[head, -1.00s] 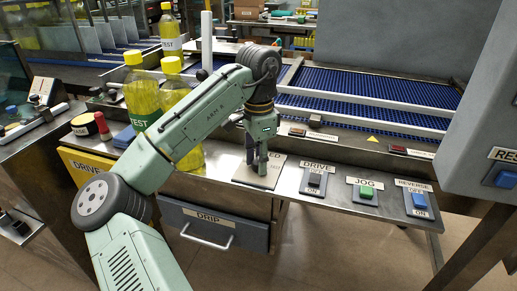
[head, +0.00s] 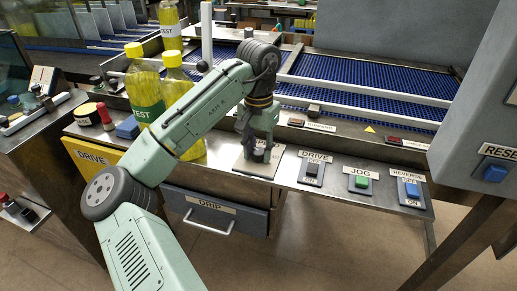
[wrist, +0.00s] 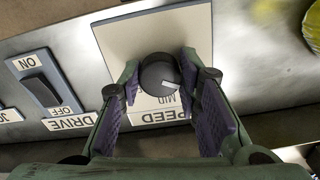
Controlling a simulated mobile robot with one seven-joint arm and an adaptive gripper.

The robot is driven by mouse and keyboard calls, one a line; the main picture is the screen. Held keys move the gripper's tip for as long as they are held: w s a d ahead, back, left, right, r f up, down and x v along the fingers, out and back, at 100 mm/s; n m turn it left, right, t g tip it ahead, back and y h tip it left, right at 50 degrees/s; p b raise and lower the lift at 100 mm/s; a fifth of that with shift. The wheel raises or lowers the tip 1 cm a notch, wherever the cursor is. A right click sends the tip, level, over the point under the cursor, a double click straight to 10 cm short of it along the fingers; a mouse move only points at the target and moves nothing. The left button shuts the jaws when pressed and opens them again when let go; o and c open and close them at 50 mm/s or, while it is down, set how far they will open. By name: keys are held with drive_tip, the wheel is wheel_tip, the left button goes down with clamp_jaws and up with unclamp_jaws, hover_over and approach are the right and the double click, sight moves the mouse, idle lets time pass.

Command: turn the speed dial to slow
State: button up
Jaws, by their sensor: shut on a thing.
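The speed dial (wrist: 158,75) is a dark round knob with a white pointer mark, set on a pale plate (wrist: 120,38). In the wrist view the plate's lettering is upside down; SPEED and MID can be read, and the pointer slants to the lower right of the picture. The other position words are hidden. My gripper (wrist: 160,72) has one finger on each side of the knob and is shut on it. In the head view my gripper (head: 259,154) stands over the plate (head: 256,172) and hides the knob.
To the right on the panel are the DRIVE rocker switch (head: 312,170), the green JOG button (head: 361,181) and the blue REVERSE switch (head: 411,189). Yellow bottles (head: 146,90) stand left, close to my arm. A grey box with a RESET button (head: 495,173) juts in at right.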

sight(259, 151)
idle(0.4)
drive_tip(key=o, duration=1.1)
drive_tip(key=shift+o, duration=0.2)
wheel_tip(259, 151, up, 12)
drive_tip(key=shift+w, duration=0.1)
